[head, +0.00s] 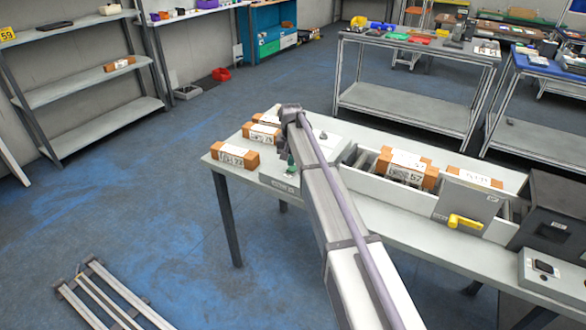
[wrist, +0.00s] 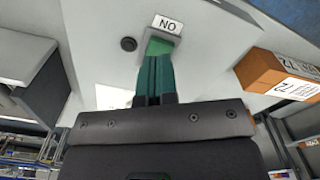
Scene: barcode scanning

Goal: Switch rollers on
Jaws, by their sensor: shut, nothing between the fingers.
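A pale control panel (wrist: 98,48) fills the upper middle of the wrist view. On it are a small white label (wrist: 168,23) that appears as "NO", a lighter green switch (wrist: 161,46) just below it, and a dark round knob (wrist: 128,44) to its left. My gripper (wrist: 156,62) is shut and empty, with its dark green fingers pointing at the green switch. The fingertips overlap the switch's lower edge; I cannot tell whether they touch. In the head view my gripper (head: 291,166) is over the table's left end, and my arm hides part of the panel.
Several orange-brown boxes with white labels stand around, one (head: 235,155) at the table's left corner and one (head: 405,166) on the white conveyor (head: 350,160). A yellow scanner-like handle (head: 465,221) and a dark machine (head: 550,215) are at right. The wrist view shows a box (wrist: 280,78) close right.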

